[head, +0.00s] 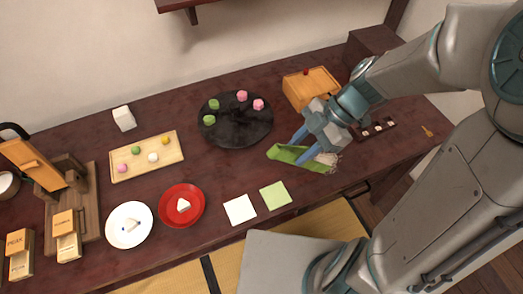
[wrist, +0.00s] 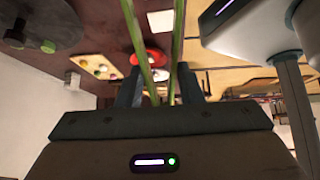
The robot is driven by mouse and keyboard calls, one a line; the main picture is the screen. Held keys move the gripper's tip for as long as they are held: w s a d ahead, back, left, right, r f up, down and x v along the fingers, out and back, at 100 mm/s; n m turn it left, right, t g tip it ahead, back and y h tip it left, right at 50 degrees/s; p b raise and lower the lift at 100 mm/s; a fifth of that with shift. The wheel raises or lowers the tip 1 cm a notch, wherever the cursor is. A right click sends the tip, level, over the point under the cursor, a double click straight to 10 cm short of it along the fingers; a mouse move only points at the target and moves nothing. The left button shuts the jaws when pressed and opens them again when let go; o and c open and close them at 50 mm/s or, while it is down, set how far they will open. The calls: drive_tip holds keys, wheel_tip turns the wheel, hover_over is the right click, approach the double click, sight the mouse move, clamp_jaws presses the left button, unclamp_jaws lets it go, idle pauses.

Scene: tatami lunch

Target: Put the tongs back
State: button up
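The green tongs (head: 288,154) show in the head view right of the middle, low over the dark table. In the wrist view their two long green arms (wrist: 178,40) run up and away from between my fingers. My gripper (head: 306,147) has its blue fingers on either side of the tongs, and in the wrist view the fingers (wrist: 160,92) appear closed against them. A pale bristly thing (head: 331,160) shows at the right end of the tongs; whether it touches them is unclear. Whether the tongs touch the table is also unclear.
A black round plate (head: 232,133) with pink and green sweets lies left of my gripper. A wooden box (head: 307,88) stands behind it, and a dark tray (head: 389,134) lies right. White and green squares (head: 275,195) lie in front, a red plate (head: 168,209) front left.

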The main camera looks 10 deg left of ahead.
drive_tip(key=w+a+f, duration=0.5)
drive_tip(key=a+f, duration=0.5)
drive_tip(key=shift+a+f+n+b, duration=0.2)
drive_tip(key=shift+a+n+b, duration=0.1)
drive_tip(key=shift+b, duration=0.1)
drive_tip(key=shift+f, duration=0.1)
drive_tip(key=shift+f+b, duration=0.15)
drive_tip(key=shift+b, duration=0.15)
drive_tip(key=o, duration=0.5)
